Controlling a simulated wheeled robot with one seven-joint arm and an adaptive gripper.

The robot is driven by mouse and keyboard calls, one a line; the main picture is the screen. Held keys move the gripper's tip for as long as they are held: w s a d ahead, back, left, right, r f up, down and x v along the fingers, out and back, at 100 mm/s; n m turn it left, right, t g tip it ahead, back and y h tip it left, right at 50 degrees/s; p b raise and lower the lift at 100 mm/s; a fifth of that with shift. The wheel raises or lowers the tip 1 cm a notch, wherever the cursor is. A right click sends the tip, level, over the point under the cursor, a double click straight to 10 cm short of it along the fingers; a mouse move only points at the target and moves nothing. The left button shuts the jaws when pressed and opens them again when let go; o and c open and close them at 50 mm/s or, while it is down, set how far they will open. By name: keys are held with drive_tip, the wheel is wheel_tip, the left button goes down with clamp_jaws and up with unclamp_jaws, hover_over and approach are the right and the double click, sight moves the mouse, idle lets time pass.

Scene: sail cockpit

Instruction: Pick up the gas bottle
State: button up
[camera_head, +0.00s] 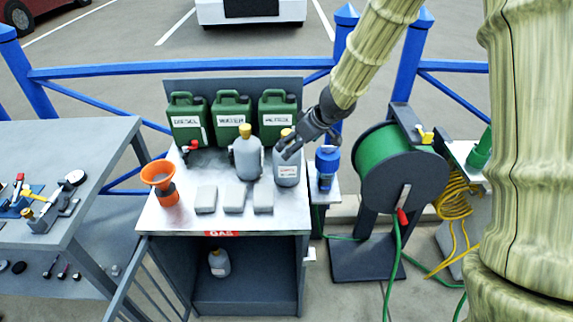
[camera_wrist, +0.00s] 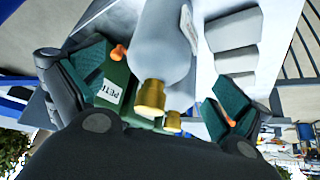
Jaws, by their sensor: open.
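Two grey gas bottles with yellow tops stand upright on the metal bench, the left one (camera_head: 247,160) and the right one (camera_head: 286,173). A third grey bottle (camera_head: 219,263) stands on the shelf below. My gripper (camera_head: 292,146) is open at the top of the right bottle and hides part of it. In the wrist view, a grey bottle (camera_wrist: 165,45) with a brass valve (camera_wrist: 151,99) lies between the spread fingers of my gripper (camera_wrist: 158,85). I cannot tell whether a finger touches it. A second brass valve (camera_wrist: 173,121) shows behind.
Green jerrycans (camera_head: 232,117) line the back of the bench (camera_head: 180,218). Grey blocks (camera_head: 235,198) lie in front of the bottles, and an orange funnel (camera_head: 160,178) is at left. A blue bottle (camera_head: 326,168) and a green hose reel (camera_head: 385,165) stand at right.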

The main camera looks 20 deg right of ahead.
drive_tip(key=b+x, duration=0.2)
drive_tip(key=x, duration=0.5)
drive_tip(key=shift+w+r, duration=0.15)
drive_tip(key=shift+w, duration=0.1)
drive_tip(key=c, duration=1.7)
